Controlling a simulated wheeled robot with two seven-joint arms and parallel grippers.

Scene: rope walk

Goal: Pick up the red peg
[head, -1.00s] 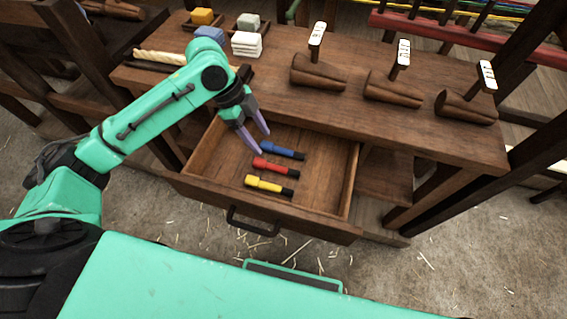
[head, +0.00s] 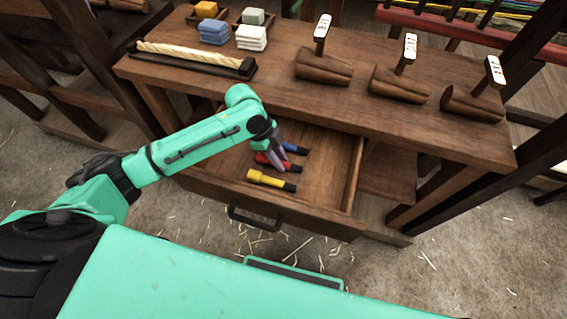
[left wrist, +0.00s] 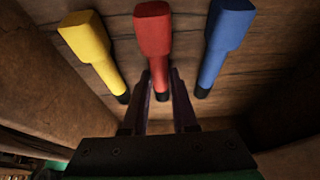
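The red peg (head: 262,158) lies in the open drawer between the blue peg (head: 291,148) and the yellow peg (head: 264,178). Each has a thick coloured end and a thinner black-tipped end. My left gripper (head: 279,164) is down in the drawer at the red peg and partly hides it. In the left wrist view the red peg (left wrist: 153,40) runs between the two open fingers (left wrist: 161,85), at its thinner part. The blue peg (left wrist: 226,38) and yellow peg (left wrist: 90,42) lie outside the fingers. Whether the fingers touch the red peg is unclear. My right gripper is not in view.
The drawer (head: 320,222) has raised walls around the pegs, with bare floor on its right. The bench top (head: 275,82) above carries several wooden blocks with tagged posts, a rope piece (head: 190,55) in a holder and small coloured stacks at the back left.

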